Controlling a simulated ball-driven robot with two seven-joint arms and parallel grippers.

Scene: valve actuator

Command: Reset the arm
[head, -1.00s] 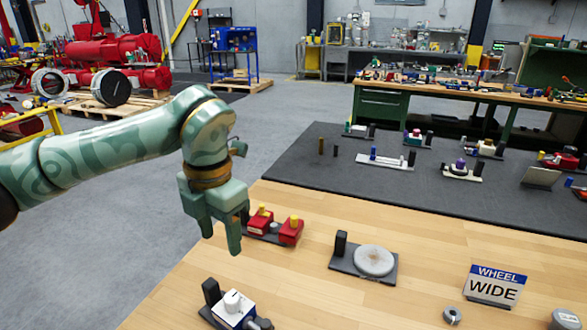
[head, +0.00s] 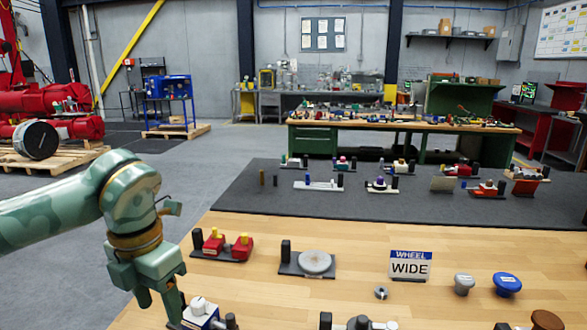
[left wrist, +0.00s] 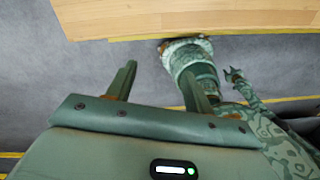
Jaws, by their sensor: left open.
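My left gripper (head: 160,300) hangs at the left edge of the wooden table in the head view. Its two fingers point down and are apart, with nothing between them. It also shows in the left wrist view (left wrist: 158,82), with floor and the table edge beyond the fingers. Just right of the fingertips is a blue and white device with a white knob (head: 200,306), partly cut off by the frame bottom. My right gripper is not seen in the head view.
A dark mat (head: 330,208) with small devices lies behind.

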